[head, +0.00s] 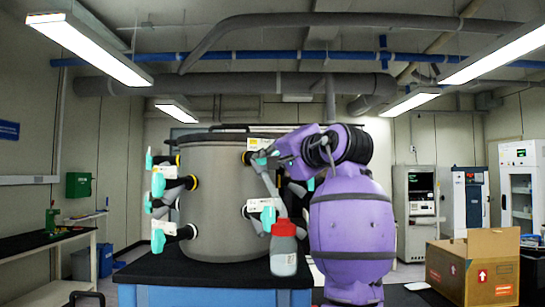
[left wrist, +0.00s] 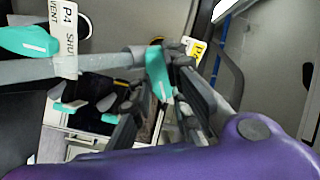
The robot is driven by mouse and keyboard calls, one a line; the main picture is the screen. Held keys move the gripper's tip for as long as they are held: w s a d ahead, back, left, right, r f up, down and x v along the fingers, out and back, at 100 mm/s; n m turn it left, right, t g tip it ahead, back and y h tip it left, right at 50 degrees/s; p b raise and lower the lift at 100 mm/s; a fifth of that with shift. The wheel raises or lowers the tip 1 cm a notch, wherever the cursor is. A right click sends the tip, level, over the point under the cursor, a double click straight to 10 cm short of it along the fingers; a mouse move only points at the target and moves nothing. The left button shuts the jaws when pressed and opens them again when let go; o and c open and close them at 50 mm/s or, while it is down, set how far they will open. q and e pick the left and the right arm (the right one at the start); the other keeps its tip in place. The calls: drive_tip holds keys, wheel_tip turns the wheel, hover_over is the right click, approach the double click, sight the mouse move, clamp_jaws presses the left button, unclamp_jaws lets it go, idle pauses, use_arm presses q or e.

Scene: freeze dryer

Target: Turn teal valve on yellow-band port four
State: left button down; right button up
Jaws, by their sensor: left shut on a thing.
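A grey cylinder (head: 215,205) carries several ports with teal valves and white labels. At its upper right, a yellow-band port (head: 247,158) has a teal valve (head: 262,158) under a label. My left gripper (head: 272,166), on the purple arm, is at this valve. In the left wrist view, my left gripper (left wrist: 160,95) is shut on the teal valve (left wrist: 158,72), beside a yellow label (left wrist: 195,48) that reads P and a partly hidden character. Another teal valve (left wrist: 28,40) has a white label (left wrist: 65,35) reading P4, SHUT and VENT. My right gripper is out of view.
More valves (head: 158,208) line the cylinder's left side. A cardboard box (head: 472,268) stands at the right. The cylinder stands on a black-topped bench (head: 190,272).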

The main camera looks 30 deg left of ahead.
use_arm(q)
drive_tip(key=c, duration=1.7)
unclamp_jaws()
drive_tip(key=shift+d, duration=0.1)
drive_tip(key=v, duration=1.2)
